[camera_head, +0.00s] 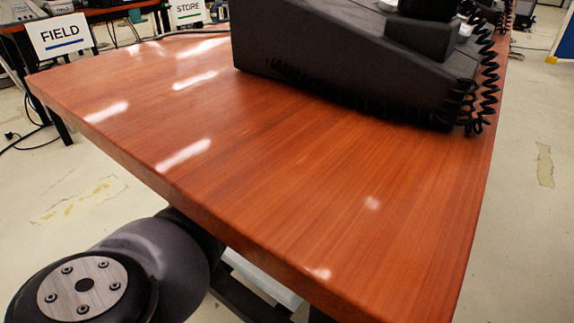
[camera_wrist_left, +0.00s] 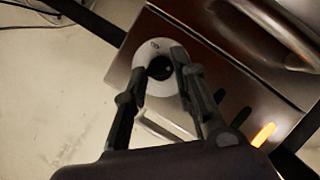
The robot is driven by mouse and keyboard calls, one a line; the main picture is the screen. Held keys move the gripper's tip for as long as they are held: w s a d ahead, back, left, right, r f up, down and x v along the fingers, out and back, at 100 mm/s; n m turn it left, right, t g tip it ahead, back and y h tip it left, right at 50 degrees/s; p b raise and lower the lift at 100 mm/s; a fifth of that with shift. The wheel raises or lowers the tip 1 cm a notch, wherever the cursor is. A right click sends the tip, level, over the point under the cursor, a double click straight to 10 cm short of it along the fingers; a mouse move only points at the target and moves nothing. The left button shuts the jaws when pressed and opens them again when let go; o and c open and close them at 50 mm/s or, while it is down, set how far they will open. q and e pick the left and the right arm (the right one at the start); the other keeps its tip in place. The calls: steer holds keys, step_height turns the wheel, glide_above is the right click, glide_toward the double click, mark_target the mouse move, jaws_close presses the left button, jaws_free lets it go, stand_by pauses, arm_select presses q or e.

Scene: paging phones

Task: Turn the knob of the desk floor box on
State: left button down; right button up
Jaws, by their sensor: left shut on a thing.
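The desk floor box (camera_wrist_left: 215,68) shows in the left wrist view as a dark brown metallic box with a pale round plate on its face. The black knob (camera_wrist_left: 160,68) sits in the middle of this plate. My left gripper (camera_wrist_left: 159,70) has one finger on each side of the knob and is shut on it. The fingers cover the sides of the knob, so its exact turn cannot be read. In the head view the box is hidden, and neither gripper shows.
A curved metal handle (camera_wrist_left: 270,30) is on the box, right of the knob. A lit orange tab (camera_wrist_left: 263,134) is lower right, beside darker green ones. In the head view, a wooden desk (camera_head: 300,180) carries a black phone (camera_head: 340,60) with coiled cords.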

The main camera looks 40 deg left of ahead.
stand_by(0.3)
arm_select(q)
steer(key=c, duration=1.3)
jaws_free()
steer(key=v, duration=1.2)
steer(key=shift+w, duration=0.1)
